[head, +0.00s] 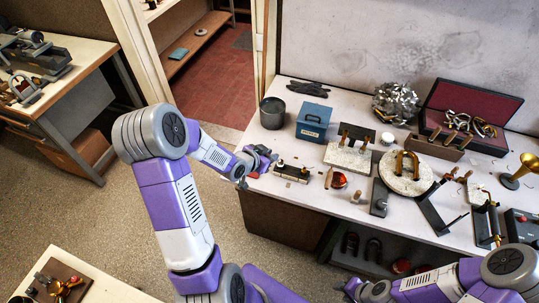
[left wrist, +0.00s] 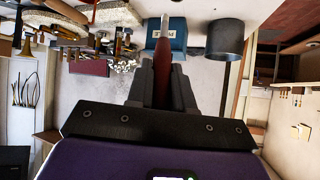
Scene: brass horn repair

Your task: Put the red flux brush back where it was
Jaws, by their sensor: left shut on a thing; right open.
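The red flux brush (left wrist: 162,55) is upright in the left wrist view, clamped between the dark fingers of my left gripper (left wrist: 162,88). Its slim pale end points to the top of that view, in front of the blue box. In the head view my left gripper (head: 257,163) is at the left front edge of the workbench (head: 340,207); the brush is too small to make out there. My right gripper (head: 356,289) is low at the bottom right, in front of the bench, and open, with no thing seen in it.
A dark pot (head: 272,113) and a blue box (head: 311,122) stand behind my left gripper. A dark block with small parts (head: 291,172) and a red-orange round item (head: 338,180) lie to its right. A round pale plate (head: 405,174) and several stands crowd the bench's right.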

